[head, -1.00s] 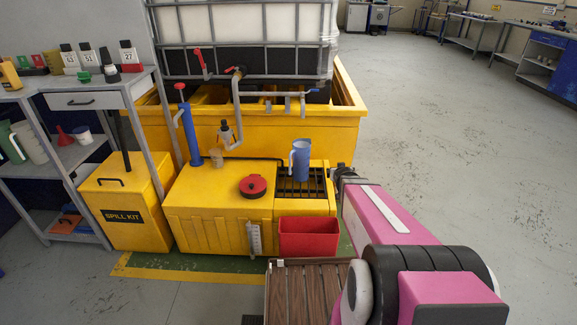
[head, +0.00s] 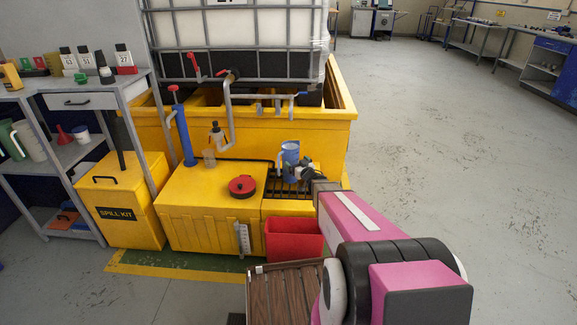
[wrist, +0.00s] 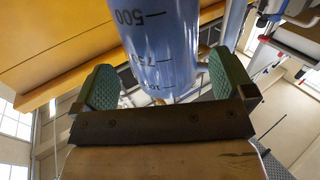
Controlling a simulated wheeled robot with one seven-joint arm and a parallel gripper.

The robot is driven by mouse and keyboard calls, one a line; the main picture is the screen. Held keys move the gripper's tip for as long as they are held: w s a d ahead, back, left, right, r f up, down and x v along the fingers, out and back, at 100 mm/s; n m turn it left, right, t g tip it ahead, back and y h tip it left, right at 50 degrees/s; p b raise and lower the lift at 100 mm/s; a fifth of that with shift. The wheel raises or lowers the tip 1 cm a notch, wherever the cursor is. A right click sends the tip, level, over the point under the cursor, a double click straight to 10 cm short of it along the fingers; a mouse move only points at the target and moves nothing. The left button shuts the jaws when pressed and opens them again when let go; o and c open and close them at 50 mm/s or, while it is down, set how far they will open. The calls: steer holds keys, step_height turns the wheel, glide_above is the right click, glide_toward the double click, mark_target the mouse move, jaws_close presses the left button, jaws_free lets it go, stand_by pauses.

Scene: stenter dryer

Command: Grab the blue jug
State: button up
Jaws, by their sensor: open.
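The blue jug (head: 290,158) stands upright on the black grating of the yellow bund unit in the head view, with its handle on the left. In the wrist view the jug (wrist: 160,45) is see-through blue with dark volume marks. It sits between the two green finger pads of my gripper (wrist: 160,88), with a gap showing on the left side; contact on the right is hard to tell. My gripper (head: 303,172) is open and reaches the jug from the right and front in the head view, covering part of its lower right side.
A red bin (head: 294,240) stands in front of the grating. A red-lidded opening (head: 242,186) is on the yellow unit (head: 200,215). A tap pipe (head: 228,110) hangs behind, to the jug's left. A caged tank (head: 240,45) stands behind. The floor at right is clear.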

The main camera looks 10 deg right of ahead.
steer(key=shift+x, duration=3.1)
steer(key=shift+r, duration=0.2)
steer(key=c, duration=1.3)
